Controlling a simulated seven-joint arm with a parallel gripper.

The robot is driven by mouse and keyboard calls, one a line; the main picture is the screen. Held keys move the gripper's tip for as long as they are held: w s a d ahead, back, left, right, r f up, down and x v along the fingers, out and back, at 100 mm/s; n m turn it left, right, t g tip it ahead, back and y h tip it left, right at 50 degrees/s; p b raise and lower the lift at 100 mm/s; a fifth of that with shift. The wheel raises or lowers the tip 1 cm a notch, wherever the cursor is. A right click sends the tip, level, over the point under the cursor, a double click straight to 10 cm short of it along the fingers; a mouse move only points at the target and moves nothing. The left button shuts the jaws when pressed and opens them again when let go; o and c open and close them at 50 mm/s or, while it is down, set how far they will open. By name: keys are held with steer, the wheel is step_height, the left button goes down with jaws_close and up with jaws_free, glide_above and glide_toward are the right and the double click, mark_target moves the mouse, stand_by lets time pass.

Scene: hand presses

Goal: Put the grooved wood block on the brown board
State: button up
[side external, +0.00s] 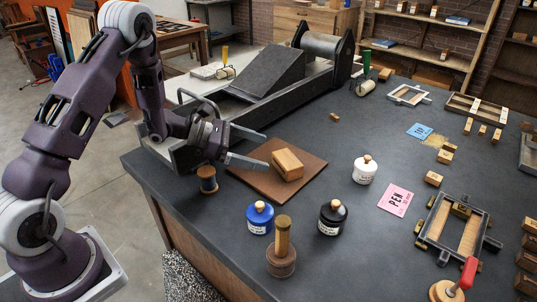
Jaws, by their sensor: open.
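The brown board (305,187) lies flat on the dark table in front of my arm. A light wood block (287,164) rests on the board near its middle; at this size I cannot make out a groove on it. My gripper (266,149) is open and empty. Its two fingers point right, to the left of the block and above the board's left part. The fingers look apart from the block.
Blue (260,217), black (332,217) and white (364,169) jars stand around the board. A thread spool (207,180) stands near the table edge. A wooden-handled tool (282,248) stands in front. A dark press (270,85) lies behind. Several small blocks sit at right.

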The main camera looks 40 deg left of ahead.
steer(key=s+d+r+m+g+h, duration=0.1)
steer(key=s+d+r+m+g, duration=0.3)
steer(key=r, duration=0.3)
steer(key=s+d+r+m+g+h, duration=0.1)
steer(key=s+d+r+m+h, duration=0.1)
steer(key=s+d+r+m, duration=0.4)
steer(key=s+d+r+m+g+y, duration=0.35)
steer(key=s+m, duration=0.45)
steer(key=s, duration=0.3)
steer(key=s+a+r+m+t+y, duration=0.1)
steer(key=s+a+m+t+y, duration=0.3)
steer(key=s+a+m+y, duration=0.5)
steer(key=shift+s+a+t, duration=0.15)
steer(key=shift+s+t, duration=0.2)
steer(key=shift+s, duration=0.7)
